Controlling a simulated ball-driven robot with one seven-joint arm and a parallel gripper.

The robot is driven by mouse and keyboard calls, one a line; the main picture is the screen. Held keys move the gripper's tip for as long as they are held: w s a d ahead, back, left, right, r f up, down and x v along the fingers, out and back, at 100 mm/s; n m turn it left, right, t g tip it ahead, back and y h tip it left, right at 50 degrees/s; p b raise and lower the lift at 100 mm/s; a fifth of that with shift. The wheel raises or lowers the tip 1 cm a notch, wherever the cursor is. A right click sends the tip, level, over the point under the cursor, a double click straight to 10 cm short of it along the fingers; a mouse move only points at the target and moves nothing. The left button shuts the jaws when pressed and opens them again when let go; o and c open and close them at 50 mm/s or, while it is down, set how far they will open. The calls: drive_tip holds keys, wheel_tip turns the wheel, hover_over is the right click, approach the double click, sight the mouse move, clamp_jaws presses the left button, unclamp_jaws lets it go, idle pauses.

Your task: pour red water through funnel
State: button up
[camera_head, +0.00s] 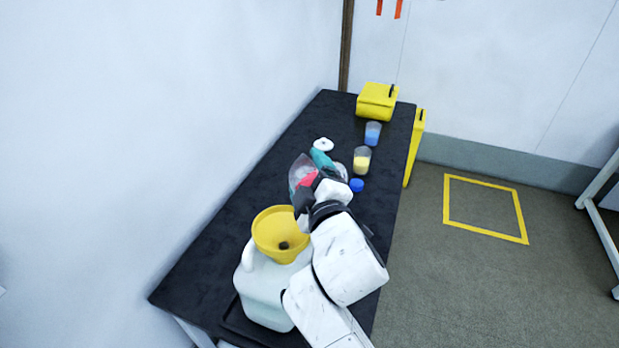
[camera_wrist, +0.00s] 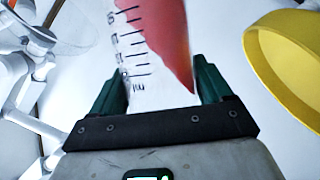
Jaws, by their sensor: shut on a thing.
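My gripper (camera_wrist: 160,90) is shut on a clear graduated beaker (camera_wrist: 130,55) with red water (camera_wrist: 168,35) in it. In the wrist view the red surface runs slanted against the printed scale, so the beaker is tilted. In the head view the beaker (camera_head: 297,172) and the red water (camera_head: 308,179) show just beyond my gripper (camera_head: 308,192), above the table. The yellow funnel (camera_head: 266,232) sits on top of a white jug (camera_head: 262,285), nearer than the beaker and to its lower left. The funnel's rim (camera_wrist: 262,60) shows at the right of the wrist view, apart from the beaker.
The black table (camera_head: 230,200) runs along a white wall. Beyond my gripper stand a yellow-filled beaker (camera_head: 362,160), a blue-filled beaker (camera_head: 373,134), a blue cap (camera_head: 356,185), a teal object (camera_head: 321,158), a white item (camera_head: 323,144) and a yellow box (camera_head: 377,101).

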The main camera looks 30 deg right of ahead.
drive_tip(key=shift+a+n, duration=0.1)
drive_tip(key=shift+n, duration=0.2)
drive_tip(key=shift+a+n+t+b, duration=0.15)
drive_tip(key=shift+n+t+b, duration=0.15)
drive_tip(key=shift+n+b, duration=0.15)
drive_tip(key=shift+a+f+n+t+h+b, duration=0.2)
drive_tip(key=shift+n+t+h+b, duration=0.1)
drive_tip(key=shift+n+b, duration=0.3)
idle(0.3)
drive_tip(key=shift+a+r+n, duration=0.1)
drive_tip(key=shift+n, duration=0.25)
drive_tip(key=shift+s+b, duration=0.1)
drive_tip(key=shift+b, duration=0.3)
drive_tip(key=shift+a+n+t+b, duration=0.2)
drive_tip(key=shift+n+t+b, duration=0.15)
drive_tip(key=shift+n, duration=0.25)
